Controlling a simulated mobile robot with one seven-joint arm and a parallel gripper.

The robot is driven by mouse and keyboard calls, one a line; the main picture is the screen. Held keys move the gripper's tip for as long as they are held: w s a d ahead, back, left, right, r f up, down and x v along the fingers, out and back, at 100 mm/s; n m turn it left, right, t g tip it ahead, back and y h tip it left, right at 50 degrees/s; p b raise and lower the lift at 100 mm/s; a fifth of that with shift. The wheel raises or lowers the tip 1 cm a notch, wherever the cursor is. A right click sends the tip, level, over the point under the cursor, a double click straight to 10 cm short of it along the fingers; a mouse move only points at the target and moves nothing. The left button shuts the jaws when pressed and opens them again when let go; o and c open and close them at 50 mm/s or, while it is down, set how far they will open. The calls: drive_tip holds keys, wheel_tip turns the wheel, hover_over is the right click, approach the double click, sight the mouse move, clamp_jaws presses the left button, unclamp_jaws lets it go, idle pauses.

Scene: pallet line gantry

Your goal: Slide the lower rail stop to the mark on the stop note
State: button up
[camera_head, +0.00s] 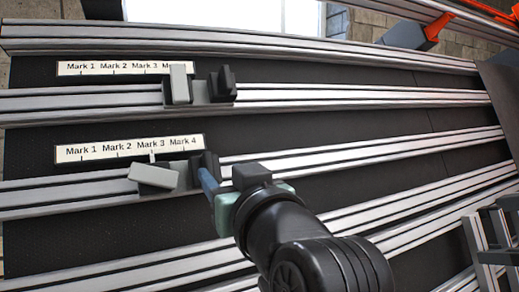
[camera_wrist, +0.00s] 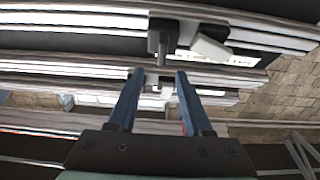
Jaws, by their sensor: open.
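The lower rail stop (camera_head: 184,174) is a grey carriage on the lower marked rail (camera_head: 60,197). Its pale lever (camera_head: 153,176) lies nearly flat, and its dark upright block (camera_head: 207,160) is at its right end. The lower scale (camera_head: 75,155) above reads Mark 1 to Mark 4; the carriage lies below about Mark 3 to Mark 4. My gripper (camera_head: 211,183) is open beside the dark block. In the wrist view, my gripper's (camera_wrist: 158,74) fingers are apart, with the dark block (camera_wrist: 163,36) just beyond their tips; contact is unclear. I see no stop note.
The upper rail (camera_head: 60,106) carries a similar stop with an upright pale lever (camera_head: 180,84) and dark block (camera_head: 222,83), under its own scale (camera_head: 80,68). More rails run below. The lower rail is clear left of the carriage. A grey metal frame (camera_head: 485,240) stands at right.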

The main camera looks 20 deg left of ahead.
sight(209, 161)
drive_tip(key=p+x, duration=0.1)
drive_tip(key=x, duration=0.2)
drive_tip(key=p+x, duration=0.1)
drive_tip(key=x, duration=0.2)
drive_tip(key=shift+a+r+p, duration=0.2)
drive_tip(key=shift+a+p, duration=0.2)
drive_tip(key=shift+w+a+f, duration=0.15)
drive_tip(key=shift+w+a, duration=0.1)
drive_tip(key=shift+w, duration=0.15)
clamp_jaws()
idle(0.6)
